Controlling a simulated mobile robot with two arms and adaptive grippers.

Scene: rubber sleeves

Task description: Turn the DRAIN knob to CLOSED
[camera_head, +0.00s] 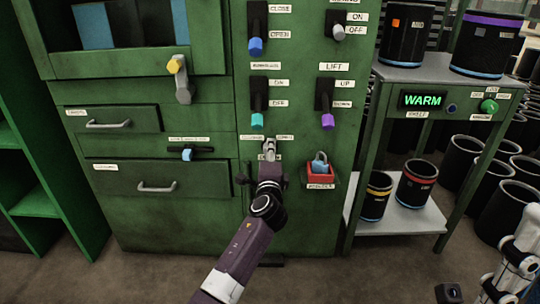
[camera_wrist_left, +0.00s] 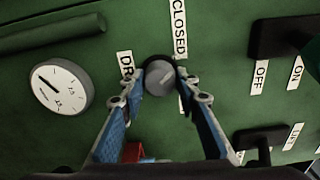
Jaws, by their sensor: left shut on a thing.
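The grey DRAIN knob (camera_wrist_left: 160,76) is on the green panel, between the two blue-padded fingers of my left gripper (camera_wrist_left: 162,84) in the left wrist view. The fingertips close on it from both sides. The DRAIN label (camera_wrist_left: 126,66) is partly covered by a finger, and the CLOSED label (camera_wrist_left: 179,28) stands beside the knob. A pale line shows on the knob's face; its exact pointing is hard to tell. In the head view my left gripper (camera_head: 269,153) reaches the panel from below and hides most of the knob.
Levers with a blue end (camera_head: 255,46) and a teal end (camera_head: 257,119) are above. A red box with a blue padlock (camera_head: 320,166) is close on the right. A round gauge (camera_wrist_left: 60,88) is near the knob. A green cart (camera_head: 412,74) with black sleeves stands right.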

